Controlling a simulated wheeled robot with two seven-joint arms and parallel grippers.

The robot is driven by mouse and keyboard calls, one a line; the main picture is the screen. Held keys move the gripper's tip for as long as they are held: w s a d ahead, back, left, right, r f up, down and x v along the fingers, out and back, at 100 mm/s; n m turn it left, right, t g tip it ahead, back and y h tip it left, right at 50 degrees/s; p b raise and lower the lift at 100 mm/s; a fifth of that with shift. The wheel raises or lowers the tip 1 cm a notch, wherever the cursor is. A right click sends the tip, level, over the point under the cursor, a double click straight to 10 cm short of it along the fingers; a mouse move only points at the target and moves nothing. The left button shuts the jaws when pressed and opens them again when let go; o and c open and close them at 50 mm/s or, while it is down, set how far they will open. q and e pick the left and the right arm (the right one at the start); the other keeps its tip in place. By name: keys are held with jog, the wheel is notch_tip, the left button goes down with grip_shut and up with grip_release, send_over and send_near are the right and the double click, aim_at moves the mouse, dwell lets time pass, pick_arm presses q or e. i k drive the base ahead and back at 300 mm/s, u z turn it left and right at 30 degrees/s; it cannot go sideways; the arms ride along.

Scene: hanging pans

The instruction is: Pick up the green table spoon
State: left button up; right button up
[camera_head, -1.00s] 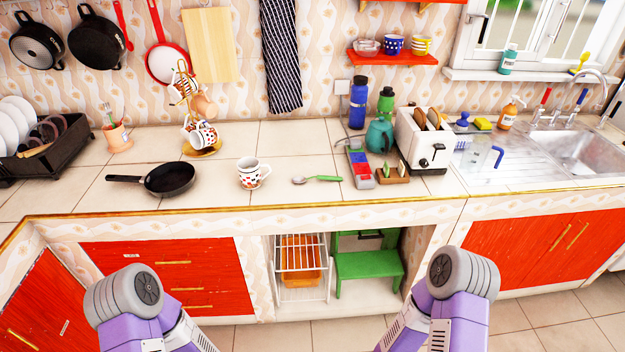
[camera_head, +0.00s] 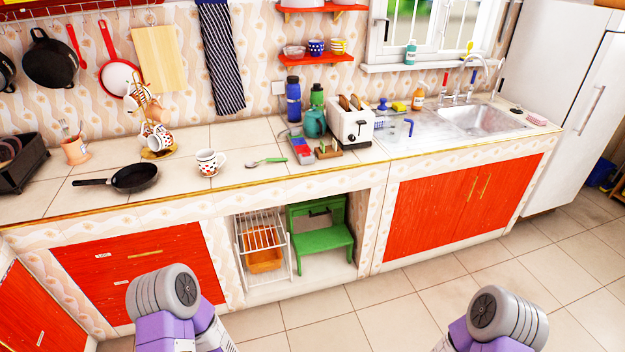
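The green table spoon (camera_head: 267,162) lies flat on the tiled counter. Its green handle points right and its metal bowl points left, between a patterned mug (camera_head: 209,163) and a small tray of coloured items. Both of my arms show only as purple and grey links at the bottom edge, well short of the counter and apart from the spoon. My left and right grippers are outside the view.
A black frying pan (camera_head: 134,178) lies left of the mug. A white toaster (camera_head: 351,122), a teal kettle (camera_head: 314,123) and a blue bottle (camera_head: 293,99) stand behind and right of the spoon. A green step stool (camera_head: 322,239) stands in the open bay below. The floor in front is clear.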

aim_at(250, 163)
jog(key=z, duration=1.05)
jog(key=i, duration=0.4)
jog(key=u, duration=0.9)
jog(key=i, duration=1.45)
jog(key=u, duration=1.15)
